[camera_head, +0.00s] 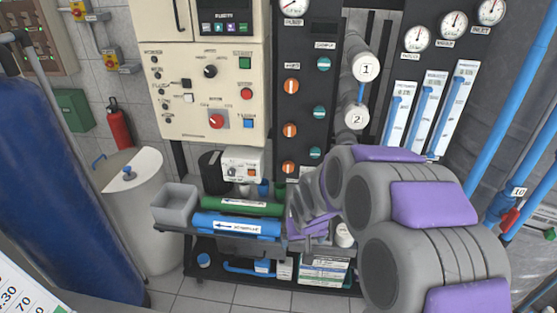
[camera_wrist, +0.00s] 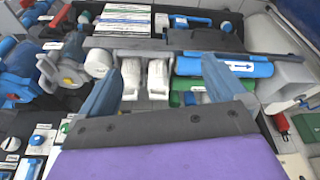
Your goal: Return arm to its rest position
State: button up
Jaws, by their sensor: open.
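My arm, grey with purple covers, reaches from the lower right of the head view toward the osmosis rack. My gripper (camera_wrist: 164,72) shows in the wrist view with its two blue-grey fingers wide apart and nothing held between them. White fittings (camera_wrist: 145,78) appear between the fingers, but I cannot tell how far beyond them they lie. In the head view the arm's far end is in front of the lower middle of the rack (camera_head: 300,70), near the green pipe (camera_head: 240,206) and blue pipe (camera_head: 236,224). The fingertips are hard to make out there.
A cream control panel (camera_head: 205,95) stands behind, with gauges (camera_head: 453,25) and flow meters (camera_head: 430,100) to its right. A grey bin (camera_head: 176,204) sits on the rack's left. A white tank (camera_head: 150,235) and large blue cylinder (camera_head: 60,180) stand further left. Blue pipes (camera_head: 525,70) run at right.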

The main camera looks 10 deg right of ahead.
jog(key=s+r+g, duration=0.2)
jog(key=s+r, duration=0.3)
jog(key=s, duration=1.2)
jog(key=s+d+r+g, duration=0.1)
jog(key=s+r+g, duration=0.2)
jog(key=s, duration=1.4)
notch_tip(320, 180, up, 3)
jog(key=shift+f, duration=0.2)
jog(key=shift+a, duration=0.15)
